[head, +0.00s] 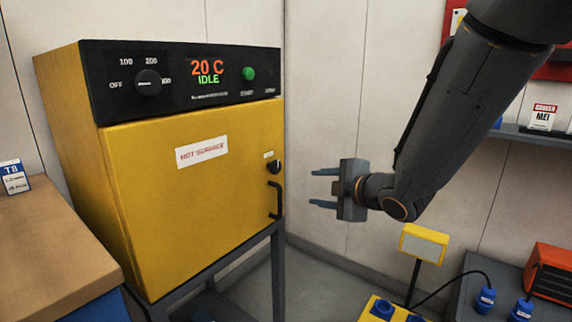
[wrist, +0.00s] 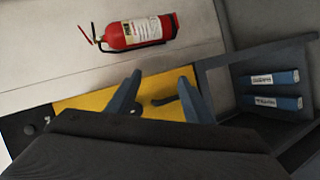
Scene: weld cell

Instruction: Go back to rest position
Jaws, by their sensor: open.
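My gripper (head: 322,188) is open and empty in the head view. It hangs in the air to the right of a yellow oven (head: 190,210), with its blue fingers pointing left toward the oven's door handle (head: 275,200). A gap shows between the fingertips and the handle. The oven door is shut, and its display reads 20 C IDLE. In the wrist view the two blue fingers (wrist: 155,95) stand apart, with part of the yellow oven (wrist: 85,102) and a dark handle beyond them.
A wooden-topped bench (head: 50,240) stands at the left. At the lower right are a yellow lamp-like unit (head: 424,243), blue plugs (head: 485,299) and an orange box (head: 552,272). A shelf (head: 535,137) is behind my arm. A fire extinguisher (wrist: 135,32) is on the wall.

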